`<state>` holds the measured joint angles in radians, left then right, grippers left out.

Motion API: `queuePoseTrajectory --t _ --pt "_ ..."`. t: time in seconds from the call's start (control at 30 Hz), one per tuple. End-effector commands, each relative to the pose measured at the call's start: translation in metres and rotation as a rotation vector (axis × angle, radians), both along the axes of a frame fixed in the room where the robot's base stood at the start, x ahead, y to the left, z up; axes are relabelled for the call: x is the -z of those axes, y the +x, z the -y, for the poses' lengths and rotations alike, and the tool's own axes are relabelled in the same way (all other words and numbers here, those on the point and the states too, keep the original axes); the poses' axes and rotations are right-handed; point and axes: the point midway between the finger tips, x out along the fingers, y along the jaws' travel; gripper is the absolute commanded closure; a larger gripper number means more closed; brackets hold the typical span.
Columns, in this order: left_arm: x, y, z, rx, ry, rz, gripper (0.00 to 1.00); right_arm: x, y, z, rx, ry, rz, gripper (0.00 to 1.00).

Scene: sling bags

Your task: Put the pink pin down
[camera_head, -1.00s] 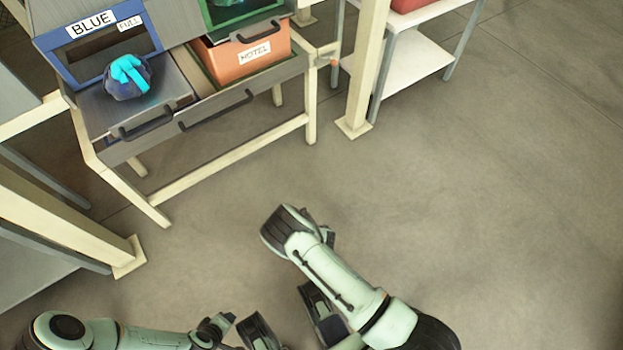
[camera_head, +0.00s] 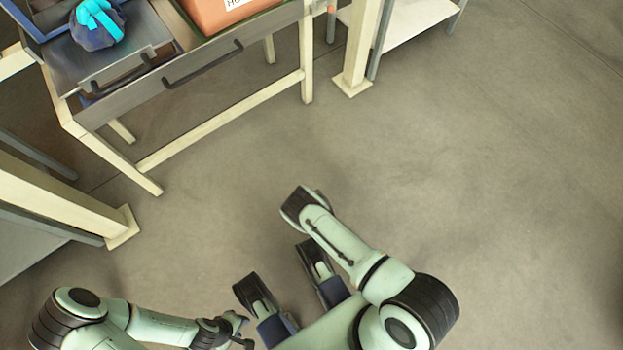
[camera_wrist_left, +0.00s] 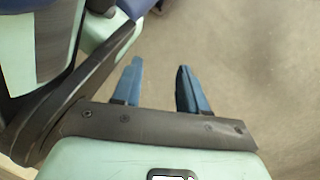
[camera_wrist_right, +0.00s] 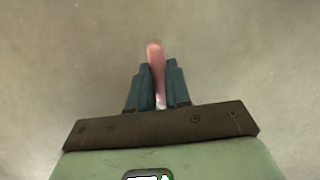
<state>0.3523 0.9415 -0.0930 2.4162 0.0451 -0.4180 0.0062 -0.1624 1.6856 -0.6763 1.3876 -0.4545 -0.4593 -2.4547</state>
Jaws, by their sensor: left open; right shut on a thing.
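The pink pin (camera_wrist_right: 155,58) shows in the right wrist view, upright in the picture between the two blue-grey fingers of my right gripper (camera_wrist_right: 158,72). The fingers are shut on it, and its rounded end sticks out past their tips over blurred grey floor. In the head view I cannot make out the pin or the right fingers. My left gripper (camera_wrist_left: 160,75) is open and empty in the left wrist view, its blue fingers apart. In the head view my left gripper (camera_head: 243,330) is low in the picture, over the floor.
A metal table (camera_head: 190,85) stands at the upper left, holding a dark blue bag with a cyan strap (camera_head: 97,24) and an orange bin (camera_head: 222,12). A cream post (camera_head: 356,50) and a white shelf (camera_head: 410,38) stand beyond. The floor (camera_head: 500,170) at the right is clear.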

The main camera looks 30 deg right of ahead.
Motion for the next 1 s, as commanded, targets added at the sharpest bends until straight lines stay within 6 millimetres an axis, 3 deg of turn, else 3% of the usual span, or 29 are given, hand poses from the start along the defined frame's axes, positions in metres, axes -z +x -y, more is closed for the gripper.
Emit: queuePoseTrajectory --t 0.1,0.47,0.5,0.57,0.87,1.0 --pt "0.005 -0.011 -0.001 -0.004 -0.002 -0.035 0.57 0.013 0.001 -0.001 0.0 0.002 0.003 1.0" --pt "0.005 -0.012 -0.001 -0.003 -0.003 -0.039 0.57 0.015 0.001 0.0 -0.001 0.001 0.002 1.0" --pt "0.005 -0.012 -0.001 -0.003 -0.003 -0.039 0.57 0.016 0.001 0.0 -0.001 0.001 0.002 0.76" --pt "0.005 -0.012 -0.001 -0.004 -0.003 -0.038 0.57 0.015 0.001 0.0 0.0 0.001 0.002 0.56" --pt "0.005 -0.011 -0.001 -0.004 -0.003 -0.038 0.57 0.015 0.001 0.0 0.0 0.001 0.002 0.56" --pt "0.001 -0.005 0.0 -0.001 -0.002 -0.017 0.57 0.005 -0.002 0.0 -0.001 0.0 0.0 0.56"
